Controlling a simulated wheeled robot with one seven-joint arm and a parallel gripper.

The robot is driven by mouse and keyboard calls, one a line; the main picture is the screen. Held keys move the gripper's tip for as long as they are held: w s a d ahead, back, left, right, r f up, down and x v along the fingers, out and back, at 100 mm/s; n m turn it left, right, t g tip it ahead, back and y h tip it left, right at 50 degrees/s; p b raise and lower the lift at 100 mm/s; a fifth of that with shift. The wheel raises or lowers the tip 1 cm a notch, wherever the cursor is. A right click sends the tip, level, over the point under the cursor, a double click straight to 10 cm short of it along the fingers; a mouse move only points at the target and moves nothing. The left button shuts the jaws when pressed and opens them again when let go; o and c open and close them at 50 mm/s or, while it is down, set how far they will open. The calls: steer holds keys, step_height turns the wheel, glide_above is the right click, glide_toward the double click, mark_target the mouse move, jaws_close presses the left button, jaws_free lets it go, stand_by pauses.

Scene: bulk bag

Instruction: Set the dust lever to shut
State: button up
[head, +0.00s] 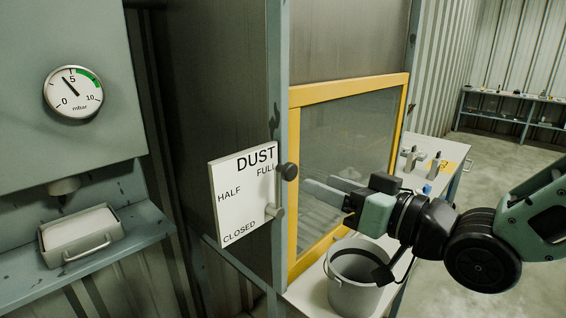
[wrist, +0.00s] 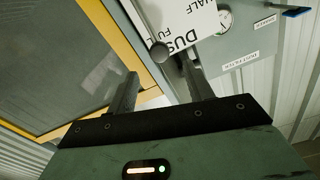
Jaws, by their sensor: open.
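The dust plate (head: 228,200) is a white sign marked DUST, FULL, HALF and CLOSED, mounted on the grey post. The lever's dark round knob (head: 289,171) stands beside the word FULL, and its grey pivot (head: 275,212) is lower at the plate's right edge. My gripper (head: 316,188) is open and empty, just right of the knob and apart from it in the head view. In the wrist view the knob (wrist: 158,52) shows between and just past the tips of my open gripper (wrist: 159,70). The lever's arm is mostly hidden.
A yellow-framed window (head: 345,150) is behind my gripper. A grey bucket (head: 352,290) stands below on a pale bench (head: 310,292). A pressure gauge (head: 73,92) and a handled drawer (head: 80,237) are at the left. A shelf (head: 510,120) is far back right.

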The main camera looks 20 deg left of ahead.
mark_target(293, 173)
steer(key=p+x, duration=0.3)
steer(key=x, duration=0.6)
steer(key=shift+w+a+r, duration=0.1)
steer(key=shift+a, duration=0.1)
steer(key=shift+w+a, duration=0.2)
steer(key=shift+a, duration=0.3)
jaws_close()
